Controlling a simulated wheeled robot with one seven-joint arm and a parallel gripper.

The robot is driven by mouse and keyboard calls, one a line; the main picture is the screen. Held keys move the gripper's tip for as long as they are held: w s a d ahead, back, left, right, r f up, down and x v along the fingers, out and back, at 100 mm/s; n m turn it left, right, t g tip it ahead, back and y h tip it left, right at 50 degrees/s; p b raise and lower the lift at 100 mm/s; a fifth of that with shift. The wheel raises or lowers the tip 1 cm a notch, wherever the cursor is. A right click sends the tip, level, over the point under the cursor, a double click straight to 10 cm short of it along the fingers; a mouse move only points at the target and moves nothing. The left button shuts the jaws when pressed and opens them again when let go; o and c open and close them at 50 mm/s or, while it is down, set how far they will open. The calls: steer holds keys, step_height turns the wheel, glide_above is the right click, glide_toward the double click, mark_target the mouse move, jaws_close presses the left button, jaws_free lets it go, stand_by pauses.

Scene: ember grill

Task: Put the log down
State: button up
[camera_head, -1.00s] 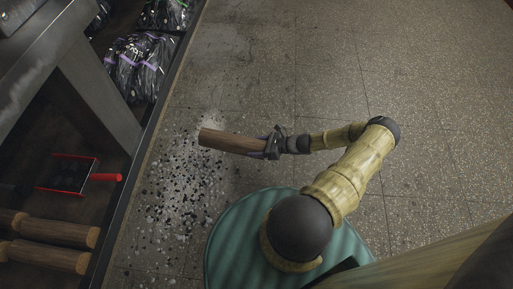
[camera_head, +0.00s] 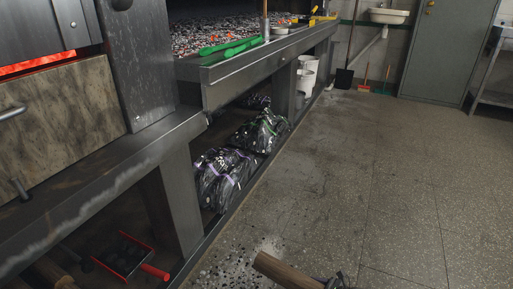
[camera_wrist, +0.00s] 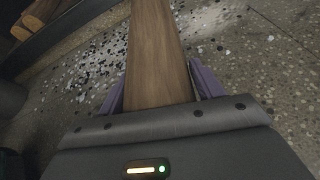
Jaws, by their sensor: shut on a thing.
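A brown wooden log (camera_head: 284,270) shows at the bottom edge of the head view, held above the speckled floor. My gripper (camera_head: 338,283) is at its right end, mostly cut off by the picture's lower edge. In the wrist view my gripper (camera_wrist: 160,95) is shut on the log (camera_wrist: 156,50), with a purple finger on each side of it. The log reaches away from the palm, and its far end is out of the wrist view.
Ash and dark bits (camera_head: 235,262) lie on the floor beside the grill's low shelf edge. Under the grill are black bags (camera_head: 222,178), a red-handled pan (camera_head: 122,257) and logs (camera_wrist: 40,12). White buckets (camera_head: 305,80) stand farther back. The floor (camera_head: 400,170) at right is clear.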

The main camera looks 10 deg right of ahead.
steer(key=a+r+p, duration=0.4)
steer(key=r+p, duration=0.3)
steer(key=r, duration=0.6)
steer(key=a+r+p, duration=0.5)
steer(key=r+p, duration=0.2)
steer(key=r, duration=0.7)
steer(key=a+r+p, duration=0.5)
steer(key=r+p, duration=0.2)
steer(key=r, duration=0.7)
steer(key=shift+n+g, duration=0.3)
step_height(320, 180, up, 26)
steer(key=w+m+t+h+p, duration=0.2)
steer(key=m+t+h+p, duration=0.3)
steer(key=p, duration=3)
steer(key=m+h, duration=0.5)
steer(key=shift+d+m, duration=0.25)
steer(key=shift+m, duration=0.05)
steer(key=shift+r, duration=0.1)
